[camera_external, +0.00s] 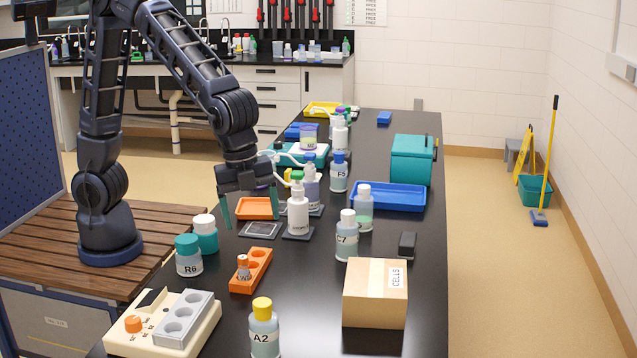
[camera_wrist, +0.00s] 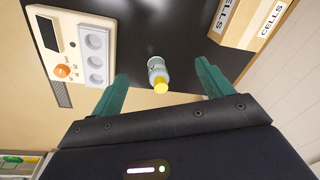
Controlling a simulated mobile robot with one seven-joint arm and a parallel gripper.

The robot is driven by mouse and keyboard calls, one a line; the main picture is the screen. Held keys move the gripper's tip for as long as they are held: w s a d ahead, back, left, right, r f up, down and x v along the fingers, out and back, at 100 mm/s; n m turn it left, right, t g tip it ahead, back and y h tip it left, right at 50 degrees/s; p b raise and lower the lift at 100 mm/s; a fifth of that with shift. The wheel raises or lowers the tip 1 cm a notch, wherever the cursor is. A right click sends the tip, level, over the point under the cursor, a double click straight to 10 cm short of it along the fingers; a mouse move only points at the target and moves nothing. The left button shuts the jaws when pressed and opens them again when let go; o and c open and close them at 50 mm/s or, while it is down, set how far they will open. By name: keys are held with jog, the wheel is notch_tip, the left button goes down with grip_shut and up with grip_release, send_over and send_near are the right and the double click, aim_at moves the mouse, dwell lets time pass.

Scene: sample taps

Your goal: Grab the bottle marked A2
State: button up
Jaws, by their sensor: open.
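The bottle marked A2 (camera_external: 264,335) stands upright on the black bench near its front edge, with a yellow cap and a pale body. In the wrist view the yellow-capped bottle (camera_wrist: 159,74) appears between and beyond my fingertips, its label too small to read. My gripper (camera_external: 250,212) is open, with green fingers, and hangs over the bench well behind the A2 bottle. In the wrist view my gripper (camera_wrist: 163,82) shows its two fingers wide apart with nothing held.
A cream device with an orange knob (camera_external: 133,323) and grey wells sits left of A2. A cardboard box (camera_external: 375,293) stands to its right. An orange rack (camera_external: 251,271), bottle R6 (camera_external: 188,262) and bottle C7 (camera_external: 346,243) stand farther back. Bare bench separates A2 from the box.

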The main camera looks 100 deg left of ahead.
aim_at(263, 318)
jog(key=w+d+f+m, duration=0.1)
jog(key=d+f, duration=0.1)
jog(key=d, duration=0.1)
jog(key=w+d+f+m+h, duration=0.1)
jog(key=w+d+f, duration=0.1)
jog(key=d, duration=0.1)
jog(key=w+d+f+m+g, duration=0.1)
jog(key=w+d+f, duration=0.1)
jog(key=d, duration=0.1)
jog(key=shift+w+d+f+h, duration=0.15)
jog(key=shift+d+f+h, duration=0.15)
jog(key=shift+d+f, duration=0.45)
jog(key=shift+f, duration=1.4)
jog(key=shift+d+f, duration=0.35)
jog(key=shift+f, duration=1.4)
jog(key=shift+d+f, duration=0.35)
jog(key=shift+f, duration=1.4)
jog(key=c, duration=1.6)
jog(key=shift+o, duration=0.2)
jog(key=shift+r, duration=0.1)
